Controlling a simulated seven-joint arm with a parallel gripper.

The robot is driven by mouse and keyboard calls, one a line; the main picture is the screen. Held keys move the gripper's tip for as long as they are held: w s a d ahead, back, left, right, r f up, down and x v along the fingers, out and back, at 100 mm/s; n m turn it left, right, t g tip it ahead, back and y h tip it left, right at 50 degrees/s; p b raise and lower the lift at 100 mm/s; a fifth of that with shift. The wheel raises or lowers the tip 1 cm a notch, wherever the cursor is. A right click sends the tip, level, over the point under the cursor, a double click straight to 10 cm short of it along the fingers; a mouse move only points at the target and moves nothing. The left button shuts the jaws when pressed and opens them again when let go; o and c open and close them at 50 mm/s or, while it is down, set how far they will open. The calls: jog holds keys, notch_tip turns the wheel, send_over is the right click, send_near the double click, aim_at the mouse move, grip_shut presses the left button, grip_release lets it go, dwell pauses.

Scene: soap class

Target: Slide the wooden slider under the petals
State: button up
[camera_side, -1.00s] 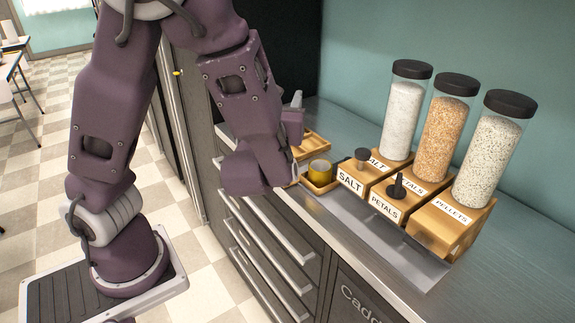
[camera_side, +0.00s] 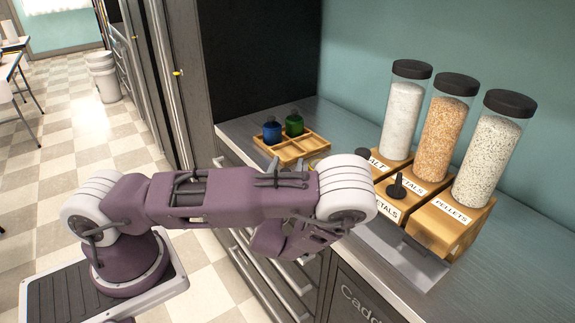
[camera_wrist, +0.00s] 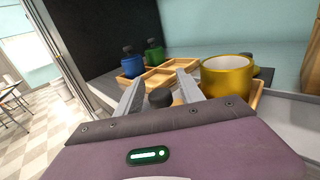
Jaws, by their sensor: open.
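The clear petals jar (camera_side: 443,135), with orange-tan contents and a black lid, stands in the middle of three jars on wooden stands. My gripper (camera_wrist: 161,78) is open in the wrist view. A dark round knob or cap (camera_wrist: 160,97) shows between its fingers, apparently untouched, with a bit of wood beside it; I cannot tell what it belongs to. My arm hides the fingertips in the side view.
A yellow cup (camera_wrist: 227,74) stands in a wooden holder right of my fingers. A divided wooden tray (camera_side: 290,150) holds blue (camera_side: 272,131) and green (camera_side: 294,125) bottles. Salt (camera_side: 400,118) and pellets (camera_side: 485,150) jars flank the petals jar. A metal ledge (camera_side: 400,255) runs in front of the stands.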

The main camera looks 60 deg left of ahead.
jog(key=shift+w+a, duration=0.15)
grip_shut()
dwell(1.4)
